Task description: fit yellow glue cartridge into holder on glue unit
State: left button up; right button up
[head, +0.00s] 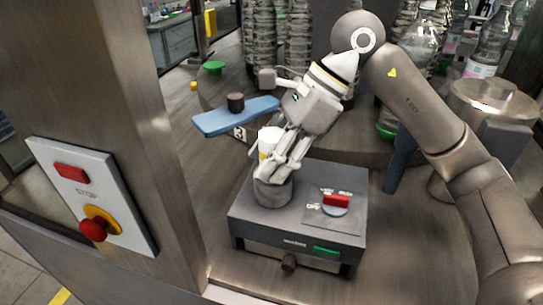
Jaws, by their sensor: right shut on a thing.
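The grey box-shaped glue unit (300,222) stands on the metal deck, with a dark round holder (272,193) on its top left. My right gripper (275,168) reaches down from the upper right, with its fingers just over the holder. It is shut on the glue cartridge (264,141), a white cylinder with a little yellow showing. The fingers hide much of the cartridge. I cannot tell whether its lower end is inside the holder or just above it. My left gripper is not in view.
The unit has a red switch (336,200) on its right. A blue arm with a dark knob (236,102) lies behind the holder. A steel post (120,100) with a stop-button panel (92,196) stands left. Bottles (487,52) stand at the back.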

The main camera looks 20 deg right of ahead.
jog(key=shift+w+d+r, duration=0.1)
jog(key=shift+d+r, duration=0.1)
jog(key=shift+r, duration=0.05)
jog(key=o, duration=1.2)
jog(key=shift+o, duration=0.2)
jog(key=v, duration=1.2)
jog(key=shift+f, duration=0.15)
